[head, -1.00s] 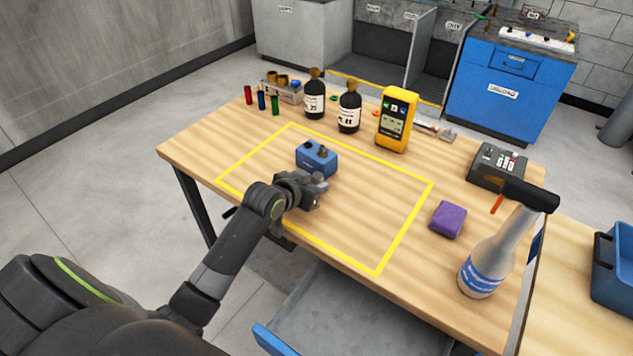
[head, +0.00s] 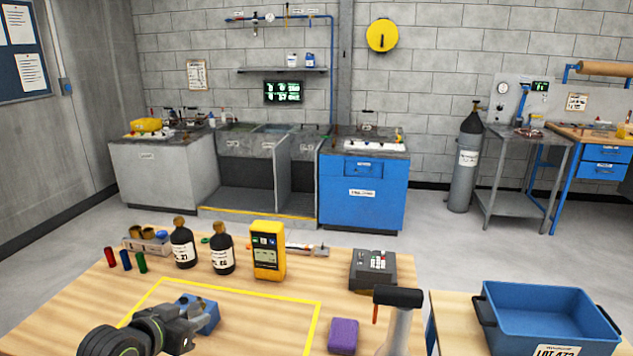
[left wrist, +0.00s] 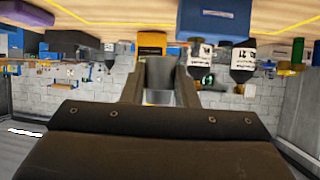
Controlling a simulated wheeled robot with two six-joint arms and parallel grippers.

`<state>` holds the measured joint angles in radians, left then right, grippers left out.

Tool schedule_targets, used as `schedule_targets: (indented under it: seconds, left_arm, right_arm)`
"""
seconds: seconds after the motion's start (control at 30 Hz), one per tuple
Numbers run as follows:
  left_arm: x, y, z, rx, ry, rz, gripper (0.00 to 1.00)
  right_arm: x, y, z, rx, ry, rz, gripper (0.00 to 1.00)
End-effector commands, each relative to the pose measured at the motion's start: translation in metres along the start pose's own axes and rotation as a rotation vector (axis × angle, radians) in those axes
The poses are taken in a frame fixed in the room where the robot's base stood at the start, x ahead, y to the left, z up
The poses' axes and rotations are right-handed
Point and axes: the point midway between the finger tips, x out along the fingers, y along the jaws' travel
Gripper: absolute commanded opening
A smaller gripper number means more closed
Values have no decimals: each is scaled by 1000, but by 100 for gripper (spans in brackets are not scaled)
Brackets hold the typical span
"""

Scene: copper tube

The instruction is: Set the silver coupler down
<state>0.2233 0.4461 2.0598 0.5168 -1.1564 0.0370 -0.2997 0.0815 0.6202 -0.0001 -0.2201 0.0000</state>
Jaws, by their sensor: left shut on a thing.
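The silver coupler shows in the left wrist view (left wrist: 160,73) as a grey cylinder between the fingers of my left gripper (head: 192,325). The gripper is shut on it. In the head view the gripper is at the lower left, over the yellow-outlined area (head: 318,322) of the wooden table, and the coupler is hard to make out there. A blue block (head: 210,318) stands just behind the gripper and is partly hidden by it. It also shows in the left wrist view (left wrist: 215,20). I cannot tell the coupler's height above the table. My right gripper is out of view.
Two dark bottles (head: 183,245), a yellow meter (head: 267,250) and small coloured tubes (head: 125,260) line the table's back. A purple block (head: 343,335), a grey keypad box (head: 373,270) and a spray bottle (head: 398,325) stand right of the outline. A blue bin (head: 540,310) is farther right.

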Motion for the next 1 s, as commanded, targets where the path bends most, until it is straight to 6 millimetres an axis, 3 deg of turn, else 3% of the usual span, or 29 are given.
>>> schedule_targets:
  seconds: [0.3, 0.53, 0.8, 1.0]
  left_arm:
    - [-66, 65, 31, 209, -6, 351, 0]
    - [-106, 102, 45, 301, 5, 541, 0]
    - [-119, 112, 49, 327, 12, 600, 0]
    - [-107, 104, 41, 293, 17, 535, 0]
  right_arm:
    - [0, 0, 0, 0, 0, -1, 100]
    - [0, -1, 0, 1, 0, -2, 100]
    - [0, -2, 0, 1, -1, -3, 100]
    - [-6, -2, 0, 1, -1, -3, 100]
